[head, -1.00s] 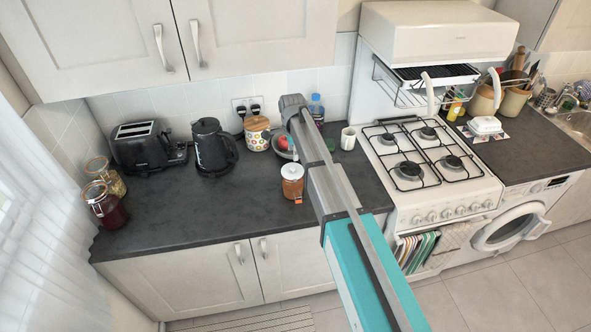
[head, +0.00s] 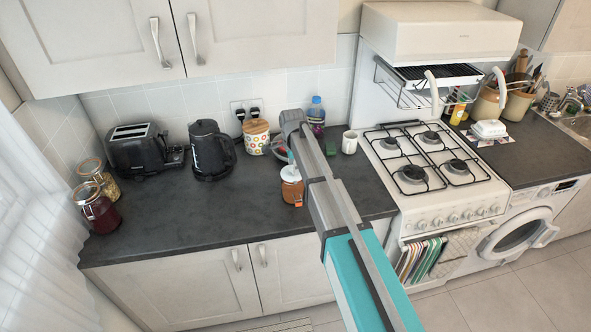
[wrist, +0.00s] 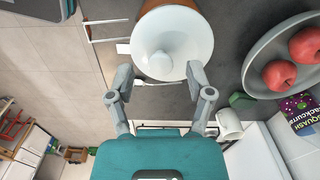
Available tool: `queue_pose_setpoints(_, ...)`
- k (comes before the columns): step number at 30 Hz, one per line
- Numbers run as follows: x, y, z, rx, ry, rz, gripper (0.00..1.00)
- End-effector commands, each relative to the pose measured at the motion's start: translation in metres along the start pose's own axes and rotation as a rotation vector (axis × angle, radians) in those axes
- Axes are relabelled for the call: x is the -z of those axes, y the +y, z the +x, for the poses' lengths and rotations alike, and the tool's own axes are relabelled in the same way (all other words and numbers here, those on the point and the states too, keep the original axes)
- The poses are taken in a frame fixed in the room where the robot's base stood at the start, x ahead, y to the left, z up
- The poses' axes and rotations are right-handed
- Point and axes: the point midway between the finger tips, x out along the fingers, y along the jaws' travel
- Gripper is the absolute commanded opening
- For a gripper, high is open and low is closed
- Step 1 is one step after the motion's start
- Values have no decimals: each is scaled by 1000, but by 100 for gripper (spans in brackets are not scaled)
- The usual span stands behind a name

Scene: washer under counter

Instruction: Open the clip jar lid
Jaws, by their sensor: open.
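The clip jar (head: 292,190) stands upright on the dark counter, with orange contents and a pale lid. In the wrist view, its round white lid (wrist: 185,33) with a central knob faces me and looks closed. A wire clip (wrist: 104,30) sticks out at the jar's left side. My gripper (wrist: 159,73) is open, with one finger on each side of the lid's near edge and nothing held between them. I cannot tell whether a fingertip touches the lid.
A bowl with red apples (wrist: 279,75), a green block (wrist: 241,101), a white mug (wrist: 229,124) and a squash bottle (wrist: 300,107) stand near the jar. A kettle (head: 209,150) and toaster (head: 138,150) are further left. The counter left of the jar is clear.

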Motion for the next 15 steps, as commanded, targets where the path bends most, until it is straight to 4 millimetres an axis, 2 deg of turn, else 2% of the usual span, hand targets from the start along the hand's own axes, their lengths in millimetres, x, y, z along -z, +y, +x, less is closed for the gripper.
queue_pose_setpoints(11,0,0,1,0,0,0,66)
queue_pose_setpoints(15,0,0,1,0,0,0,40)
